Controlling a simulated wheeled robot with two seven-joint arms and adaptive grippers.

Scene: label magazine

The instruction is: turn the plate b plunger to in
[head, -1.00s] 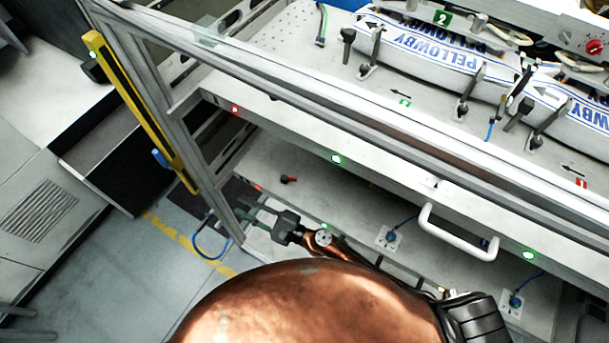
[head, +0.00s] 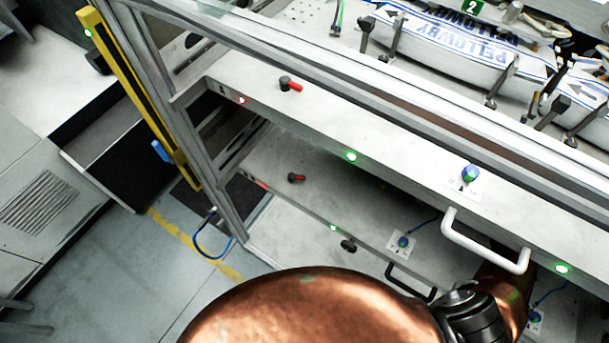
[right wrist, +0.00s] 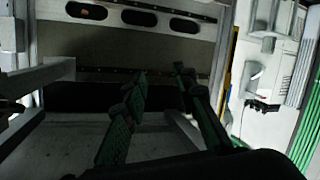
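In the head view, a blue-green knob (head: 470,175) stands on a small marked plate on the upper front ledge. A similar knob (head: 402,242) stands on the lower shelf, and another (head: 535,318) is at the lower right. I cannot read which one is the plate b plunger, or whether any is in or out. My right gripper (right wrist: 157,84) shows in its wrist view with two green fingers apart and nothing visible between them. It does not show in the head view. My left gripper is in neither view.
Red-handled levers sit on the upper ledge (head: 291,85) and lower shelf (head: 296,178). A white handle (head: 487,243) juts from the front. A yellow post (head: 135,95) stands at left. In the wrist view, a slotted metal panel (right wrist: 140,18) lies beyond the fingers.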

